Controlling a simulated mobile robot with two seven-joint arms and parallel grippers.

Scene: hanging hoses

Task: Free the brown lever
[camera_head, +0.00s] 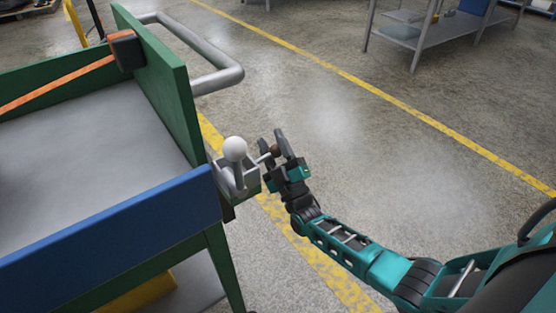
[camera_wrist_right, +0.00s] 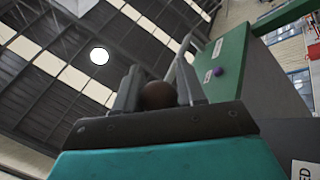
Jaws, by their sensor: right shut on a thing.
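The brown lever has a round brown knob (camera_wrist_right: 158,96), seen between the two fingers of my right gripper (camera_wrist_right: 158,90) in the wrist view. In the head view my right gripper (camera_head: 274,149) is at the right side of a small grey lever box (camera_head: 236,178) on the cart's corner. It is shut on the brown lever, whose thin rod (camera_head: 263,157) reaches out from the box; the fingers hide much of the knob. A second lever with a white ball knob (camera_head: 235,149) stands upright on the same box. My left gripper is not in view.
The green and blue cart (camera_head: 110,228) fills the left, with a grey tube handle (camera_head: 222,78) behind the box. An orange strap (camera_head: 60,83) runs to a dark block on its panel. A purple ball (camera_wrist_right: 218,72) shows in the wrist view. Floor right of the cart is clear.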

